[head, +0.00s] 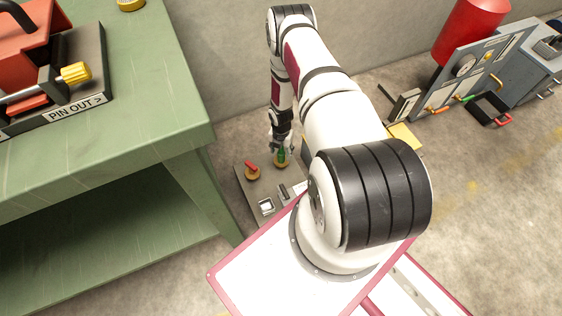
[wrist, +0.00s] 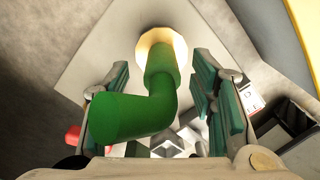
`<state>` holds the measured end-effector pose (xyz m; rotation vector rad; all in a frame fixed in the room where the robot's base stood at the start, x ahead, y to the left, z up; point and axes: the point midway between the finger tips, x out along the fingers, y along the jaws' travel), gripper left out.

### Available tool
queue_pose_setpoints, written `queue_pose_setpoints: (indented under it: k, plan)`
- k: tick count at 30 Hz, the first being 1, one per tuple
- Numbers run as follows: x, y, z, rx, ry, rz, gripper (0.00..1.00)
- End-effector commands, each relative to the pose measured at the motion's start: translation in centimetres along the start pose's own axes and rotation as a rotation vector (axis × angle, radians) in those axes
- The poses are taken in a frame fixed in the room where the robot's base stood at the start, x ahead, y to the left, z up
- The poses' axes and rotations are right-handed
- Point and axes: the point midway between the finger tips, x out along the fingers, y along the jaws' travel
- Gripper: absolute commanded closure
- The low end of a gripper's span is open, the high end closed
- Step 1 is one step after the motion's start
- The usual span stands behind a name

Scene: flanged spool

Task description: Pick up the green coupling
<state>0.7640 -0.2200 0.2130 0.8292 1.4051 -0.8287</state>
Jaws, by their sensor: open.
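The green coupling (wrist: 135,112) is a bent pipe-like piece in the wrist view. Its far end meets a pale round base (wrist: 160,42), and its near end points toward the lower left. My gripper (wrist: 165,100) is open, with one green-padded finger on each side of the coupling. I see a gap on the right; contact on the left is hard to judge. In the head view, the green coupling (head: 282,155) stands on a round tan base on a grey panel (head: 246,182), with my gripper (head: 280,143) right above it.
A red-handled piece (head: 252,170) on a similar base stands left of the coupling. A green workbench (head: 190,135) is close on the left, its leg beside the panel. A grey wall is behind. A gauge panel (head: 470,75) and a red cylinder (head: 470,30) stand at the right.

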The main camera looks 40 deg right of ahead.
Motion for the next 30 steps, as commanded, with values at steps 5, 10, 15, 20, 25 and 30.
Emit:
queue_pose_setpoints:
  k: [5, 10, 15, 20, 25, 30]
  plan:
    - [3.1, -0.2, -0.3, 0.000, 0.001, -0.001, 0.49]
    - [4.3, -0.2, -0.3, 0.000, 0.001, -0.001, 0.49]
    - [4.3, -0.2, -0.3, 0.000, 0.001, -0.001, 0.49]
    - [4.3, -0.2, -0.3, 0.000, 0.001, -0.001, 0.70]
    - [4.3, -0.2, -0.3, 0.000, 0.001, -0.001, 1.00]
    - [4.3, -0.2, -0.2, 0.001, 0.000, -0.001, 1.00]
